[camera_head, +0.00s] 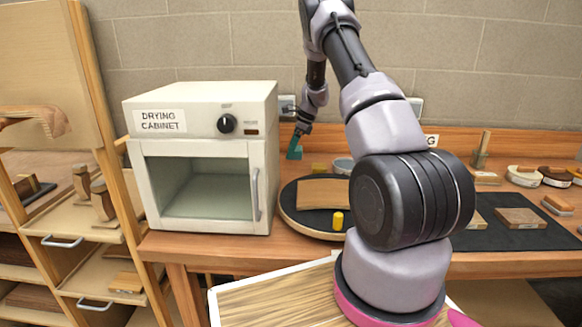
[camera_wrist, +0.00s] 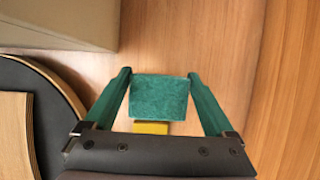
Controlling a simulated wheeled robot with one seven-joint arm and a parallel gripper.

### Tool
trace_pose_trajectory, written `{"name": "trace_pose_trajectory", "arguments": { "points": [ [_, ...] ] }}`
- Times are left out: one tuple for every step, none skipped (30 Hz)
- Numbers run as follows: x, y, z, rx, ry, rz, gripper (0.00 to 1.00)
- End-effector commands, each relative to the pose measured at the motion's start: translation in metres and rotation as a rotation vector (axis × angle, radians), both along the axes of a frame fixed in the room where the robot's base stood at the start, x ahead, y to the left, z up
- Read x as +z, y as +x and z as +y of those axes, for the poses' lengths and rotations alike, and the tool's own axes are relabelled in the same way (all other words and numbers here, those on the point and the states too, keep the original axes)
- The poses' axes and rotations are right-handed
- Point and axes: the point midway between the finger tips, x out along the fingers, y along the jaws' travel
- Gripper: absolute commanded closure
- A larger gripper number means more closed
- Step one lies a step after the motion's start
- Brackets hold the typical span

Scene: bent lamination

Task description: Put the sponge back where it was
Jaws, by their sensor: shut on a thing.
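My gripper (camera_head: 296,148) hangs fingers-down behind the turntable, to the right of the drying cabinet. In the wrist view its two green fingers (camera_wrist: 160,100) are shut on a teal block with a mottled face, which I take to be the sponge (camera_wrist: 159,97). In the head view the fingers and the block blend into one small teal shape. Bare wooden bench top (camera_wrist: 180,45) shows around the block in the wrist view.
The white drying cabinet (camera_head: 204,126) is at the left, and the dark-rimmed round turntable (camera_head: 291,216) bears a wooden piece (camera_head: 325,193) and a yellow cylinder (camera_head: 338,220). A wooden backboard (camera_head: 385,138) stands behind.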

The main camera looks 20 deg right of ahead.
Motion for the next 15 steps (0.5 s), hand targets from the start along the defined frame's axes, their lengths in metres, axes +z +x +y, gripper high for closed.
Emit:
{"name": "trace_pose_trajectory", "arguments": {
  "points": [
    [-0.01,0.0,0.0,0.0,-0.001,0.001,0.55],
    [-0.014,0.0,0.0,0.0,0.0,0.002,0.55],
    [-0.019,0.0,0.0,0.001,0.001,0.002,0.55],
    [-0.022,0.0,0.0,0.001,0.0,0.0,0.55],
    [-0.023,0.0,0.0,0.002,0.0,-0.001,0.55],
    [-0.026,0.0,0.0,0.003,0.0,-0.001,0.55],
    [-0.027,0.0,0.0,0.003,0.0,-0.001,0.55],
    [-0.03,0.0,0.0,0.003,0.0,0.0,0.55],
    [-0.034,0.0,0.0,0.004,0.0,0.001,0.55],
    [-0.038,-0.001,0.0,0.003,0.001,0.002,0.55],
    [-0.043,-0.001,0.0,0.002,0.001,0.002,0.55],
    [-0.049,-0.001,0.0,0.002,0.001,0.001,0.55],
    [-0.053,-0.001,0.0,0.002,0.001,0.001,0.55],
    [-0.058,-0.001,0.0,0.002,0.0,0.003,0.55],
    [-0.061,-0.001,0.0,0.002,0.0,0.002,0.55]
  ]
}}
